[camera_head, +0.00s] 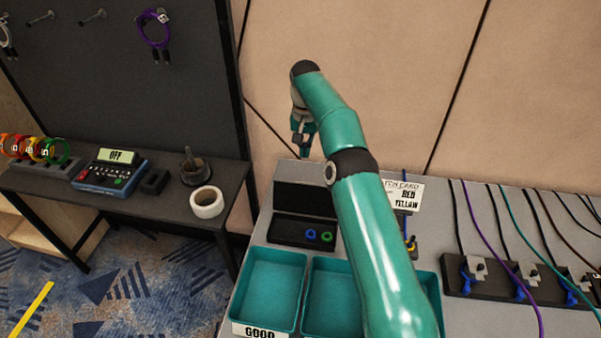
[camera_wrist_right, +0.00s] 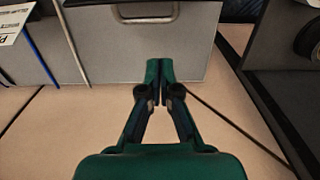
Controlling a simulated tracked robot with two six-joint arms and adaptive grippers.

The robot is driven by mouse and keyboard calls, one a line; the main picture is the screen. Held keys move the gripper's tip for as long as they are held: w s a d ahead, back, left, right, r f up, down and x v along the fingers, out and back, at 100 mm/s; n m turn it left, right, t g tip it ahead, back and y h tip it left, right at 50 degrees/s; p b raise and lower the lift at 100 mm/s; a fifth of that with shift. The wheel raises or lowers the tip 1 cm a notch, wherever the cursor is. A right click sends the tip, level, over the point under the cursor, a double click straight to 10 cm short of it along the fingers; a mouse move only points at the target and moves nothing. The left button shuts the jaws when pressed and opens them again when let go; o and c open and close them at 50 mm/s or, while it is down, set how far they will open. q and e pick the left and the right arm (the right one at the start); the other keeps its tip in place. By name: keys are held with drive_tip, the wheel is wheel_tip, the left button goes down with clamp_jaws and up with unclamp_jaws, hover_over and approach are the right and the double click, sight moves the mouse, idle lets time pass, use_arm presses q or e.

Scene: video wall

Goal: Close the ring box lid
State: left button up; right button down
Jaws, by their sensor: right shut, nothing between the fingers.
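The ring box is black and stands open on the grey bench, with its lid (camera_head: 305,197) raised at the back. Its base (camera_head: 285,232) holds a blue ring (camera_head: 310,236) and a green ring (camera_head: 327,236). My right arm crosses in front of the box's right side and hides part of it. My right gripper (camera_head: 303,147) is above and behind the raised lid, pointing down. In the right wrist view the gripper (camera_wrist_right: 160,72) is shut and empty, its fingertips together in front of a grey panel. My left gripper is not in view.
Teal trays (camera_head: 268,285) stand in front of the box, one labelled GOOD. A card (camera_head: 403,193) reading RED YELLOW and black connector blocks with cables (camera_head: 490,277) are to the right.

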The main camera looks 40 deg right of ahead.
sight(308, 196)
drive_tip(key=f, duration=0.2)
drive_tip(key=s+f, duration=0.1)
drive_tip(key=f, duration=0.2)
drive_tip(key=s+a+f, duration=0.1)
drive_tip(key=f, duration=0.2)
drive_tip(key=shift+s+p, duration=0.25)
drive_tip(key=shift+p, duration=0.15)
drive_tip(key=shift+s+a+r, duration=0.15)
drive_tip(key=shift+s+a, duration=0.3)
drive_tip(key=shift+a, duration=0.1)
